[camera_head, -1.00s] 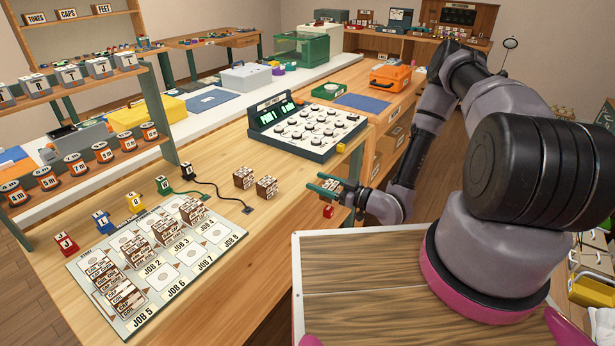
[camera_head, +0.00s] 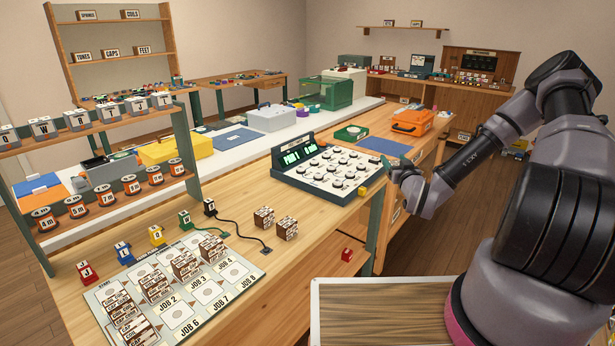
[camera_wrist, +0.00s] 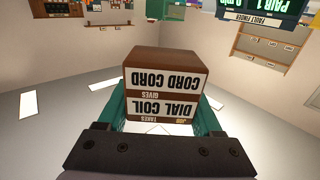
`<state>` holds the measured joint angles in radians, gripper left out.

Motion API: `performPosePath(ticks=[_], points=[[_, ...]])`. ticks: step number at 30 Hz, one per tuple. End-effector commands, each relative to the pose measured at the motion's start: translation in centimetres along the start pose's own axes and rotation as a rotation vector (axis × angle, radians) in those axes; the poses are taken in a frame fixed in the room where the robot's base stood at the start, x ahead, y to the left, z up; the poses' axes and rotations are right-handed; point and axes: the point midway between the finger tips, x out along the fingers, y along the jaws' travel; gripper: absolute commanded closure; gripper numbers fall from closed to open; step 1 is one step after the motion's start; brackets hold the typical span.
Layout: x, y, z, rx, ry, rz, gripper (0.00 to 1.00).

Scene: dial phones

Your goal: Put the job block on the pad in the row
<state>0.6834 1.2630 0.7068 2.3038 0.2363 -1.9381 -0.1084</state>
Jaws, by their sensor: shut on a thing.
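My gripper (camera_head: 390,171) is by the right end of the dial tester, above the bench edge. In the wrist view its green fingers (camera_wrist: 160,122) are shut on a brown job block (camera_wrist: 165,85). The block's white labels read upside down "Dial coil" and "Cord cord". I cannot make the block out in the head view. The job board (camera_head: 232,291) lies at the front left, with pads marked Job 2 to Job 8 legible in part. Brown blocks stand on several pads, at the left end (camera_head: 122,318) and along the back row (camera_head: 185,266). Several other pads look bare.
Two brown blocks (camera_head: 263,218) (camera_head: 287,229) stand right of the board. Coloured lettered blocks (camera_head: 123,252) line the board's back, cords trailing from two. The dial tester (camera_head: 325,180) and a left shelf rack (camera_head: 110,170) rise nearby.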

Motion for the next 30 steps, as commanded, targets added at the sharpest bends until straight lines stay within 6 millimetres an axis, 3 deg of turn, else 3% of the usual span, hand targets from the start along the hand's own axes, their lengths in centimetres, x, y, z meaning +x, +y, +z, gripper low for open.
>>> performPosePath(ticks=[5, 9, 15, 21, 30], points=[[-2.1, -6.4, 4.6, -0.004, 0.016, -0.244, 0.9], [-5.6, -11.4, 8.5, -0.004, 0.019, -0.475, 0.9], [-11.0, -16.0, 12.7, 0.001, 0.004, -0.741, 0.9], [-14.0, -17.6, 14.5, 0.006, -0.008, -0.87, 0.9], [-14.4, -17.8, 14.7, 0.007, -0.01, -0.887, 0.9]])
